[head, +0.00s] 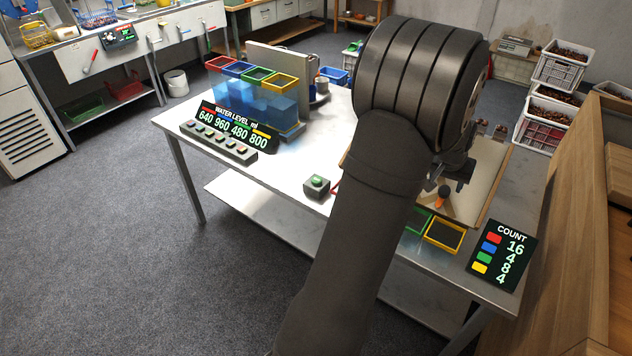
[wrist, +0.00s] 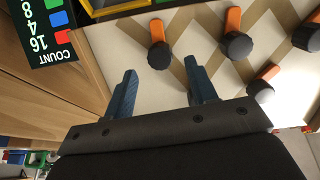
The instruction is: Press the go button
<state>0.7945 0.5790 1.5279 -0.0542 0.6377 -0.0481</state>
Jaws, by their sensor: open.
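The go button appears to be the green button (head: 317,181) on a small grey box standing near the front edge of the steel table in the head view. My gripper (head: 457,180) is well to the right of it, over a light board, and partly hidden by my arm. In the wrist view my gripper (wrist: 162,72) shows two blue fingers spread apart with nothing between them. The green button is not visible in the wrist view.
The COUNT display (head: 502,256) reads 16, 4, 8, 4. Several black and orange knobs (wrist: 236,40) sit on the patterned board near my fingers. Blue water tanks (head: 255,100), a WATER LEVEL display (head: 233,125) and a button row (head: 218,141) stand left of the green button.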

